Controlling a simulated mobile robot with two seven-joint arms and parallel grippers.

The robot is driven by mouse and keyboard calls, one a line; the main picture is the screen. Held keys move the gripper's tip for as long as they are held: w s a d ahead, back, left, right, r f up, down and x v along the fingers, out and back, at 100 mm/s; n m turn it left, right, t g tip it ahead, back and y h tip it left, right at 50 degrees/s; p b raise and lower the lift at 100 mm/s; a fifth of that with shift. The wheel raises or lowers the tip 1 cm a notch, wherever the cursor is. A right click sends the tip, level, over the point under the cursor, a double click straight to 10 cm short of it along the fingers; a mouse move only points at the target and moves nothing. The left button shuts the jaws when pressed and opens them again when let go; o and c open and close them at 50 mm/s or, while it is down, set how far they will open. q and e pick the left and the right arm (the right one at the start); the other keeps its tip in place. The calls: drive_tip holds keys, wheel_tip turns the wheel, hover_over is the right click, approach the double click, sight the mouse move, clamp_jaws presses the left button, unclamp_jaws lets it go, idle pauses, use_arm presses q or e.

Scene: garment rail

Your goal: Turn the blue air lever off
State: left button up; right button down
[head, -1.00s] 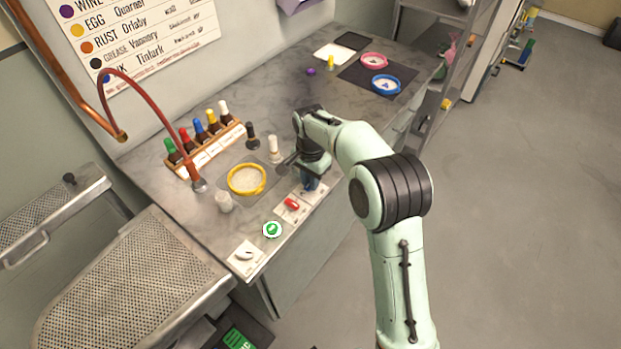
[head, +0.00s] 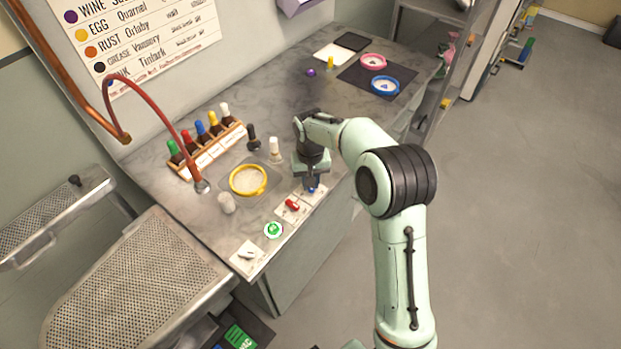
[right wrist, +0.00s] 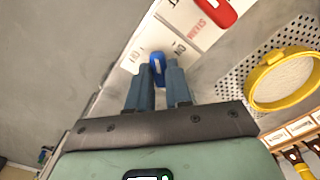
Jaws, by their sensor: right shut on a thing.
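The blue air lever (head: 311,190) stands on a white plate at the front edge of the grey counter, mostly hidden under my right gripper in the head view. In the right wrist view the blue lever (right wrist: 157,66) sits between the fingertips of my right gripper (right wrist: 161,76), which is shut on it. ON and OFF lettering shows on the plate beside it; which mark the lever points at is hard to tell. My right gripper (head: 311,182) points down at the counter edge. My left gripper is not in view.
The red steam lever (head: 292,205) is just left of the blue one, then a green round button (head: 273,230) and a white switch (head: 248,253). A yellow ring (head: 248,180), a white bottle (head: 275,149) and a bottle rack (head: 207,148) stand behind. Open floor lies right.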

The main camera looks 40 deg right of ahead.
drive_tip(key=n, duration=0.4)
drive_tip(key=shift+n+p, duration=0.3)
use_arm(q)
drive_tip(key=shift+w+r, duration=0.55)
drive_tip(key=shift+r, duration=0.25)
use_arm(e)
drive_tip(key=shift+n, duration=1.9)
drive_tip(key=c, duration=1)
unclamp_jaws()
drive_tip(key=shift+c, duration=0.2)
drive_tip(key=shift+r, duration=0.1)
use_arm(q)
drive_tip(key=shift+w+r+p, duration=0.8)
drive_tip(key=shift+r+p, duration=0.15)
use_arm(e)
wheel_tip(320, 180, up, 13)
